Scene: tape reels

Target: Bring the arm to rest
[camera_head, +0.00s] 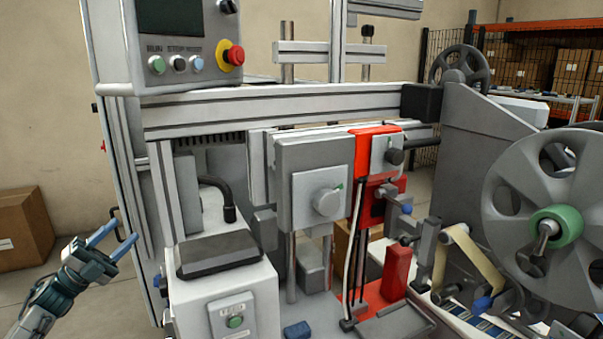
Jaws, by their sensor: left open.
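My left gripper (113,240) shows at the lower left, its arm coming in from the bottom left corner. Its two blue-tipped fingers are spread apart with nothing between them. It is left of the machine's metal frame and appears clear of it, though the fingertips are close to the frame's upright post (150,215) in the picture. My right arm and gripper are not in view.
The machine fills the middle, with a control panel (185,45) and a red emergency button (236,55) at upper left. A large grey reel (510,200) stands at the right. A cardboard box (22,228) sits on the floor at left. Bare floor shows around my left arm.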

